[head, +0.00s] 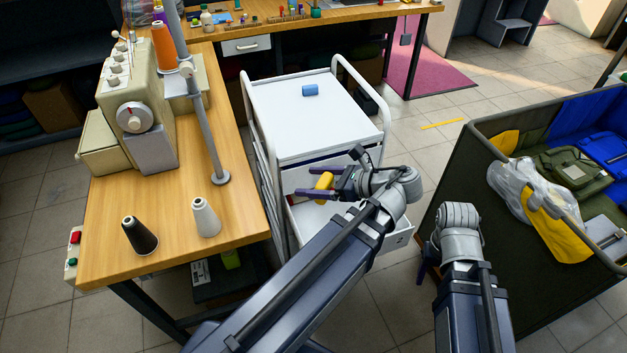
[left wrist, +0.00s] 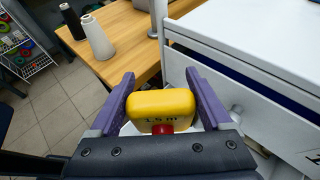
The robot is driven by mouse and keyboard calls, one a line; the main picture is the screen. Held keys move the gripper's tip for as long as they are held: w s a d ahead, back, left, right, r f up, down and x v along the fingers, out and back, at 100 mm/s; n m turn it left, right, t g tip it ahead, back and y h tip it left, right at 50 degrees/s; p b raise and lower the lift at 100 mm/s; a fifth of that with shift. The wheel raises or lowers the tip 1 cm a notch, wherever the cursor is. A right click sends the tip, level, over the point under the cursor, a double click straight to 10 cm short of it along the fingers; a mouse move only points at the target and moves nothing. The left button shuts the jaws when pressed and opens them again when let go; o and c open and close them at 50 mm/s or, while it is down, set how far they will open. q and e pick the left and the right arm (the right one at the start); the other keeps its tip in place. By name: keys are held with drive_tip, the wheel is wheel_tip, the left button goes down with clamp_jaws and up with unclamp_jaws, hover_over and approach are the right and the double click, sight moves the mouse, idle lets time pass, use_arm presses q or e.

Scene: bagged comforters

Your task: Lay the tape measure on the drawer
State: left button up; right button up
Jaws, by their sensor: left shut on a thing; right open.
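The yellow tape measure (head: 324,180) is between the purple fingers of my left gripper (head: 322,184), which is shut on it. In the left wrist view the tape measure (left wrist: 160,101) shows dark lettering and a red part at its near end. My left gripper holds it at the front of the white trolley, above a white drawer (head: 318,217) that appears pulled out. The arm hides part of this drawer. My right gripper (head: 423,268) is low at the right, away from the trolley; it is open, mostly hidden by its own arm.
A wooden sewing table (head: 165,215) with black and white thread cones stands at left. A dark-walled bin (head: 485,215) with bags is at right. Tiled floor is clear between bin and trolley.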

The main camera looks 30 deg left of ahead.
use_arm(q)
drive_tip(key=shift+w+d+f, duration=0.1)
drive_tip(key=shift+w+f, duration=0.05)
drive_tip(key=shift+f, duration=0.3)
drive_tip(key=shift+f+b, duration=0.1)
drive_tip(key=shift+b, duration=0.2)
drive_tip(key=shift+f+b, duration=0.85)
drive_tip(key=shift+f, duration=0.05)
drive_tip(key=shift+f, duration=0.1)
drive_tip(key=b, duration=1.2)
hover_over(314, 229)
wheel_tip(314, 229, down, 12)
drive_tip(key=shift+r, duration=0.1)
drive_tip(key=shift+f+b, duration=0.75)
drive_tip(key=shift+b, duration=0.05)
drive_tip(key=o, duration=1.2)
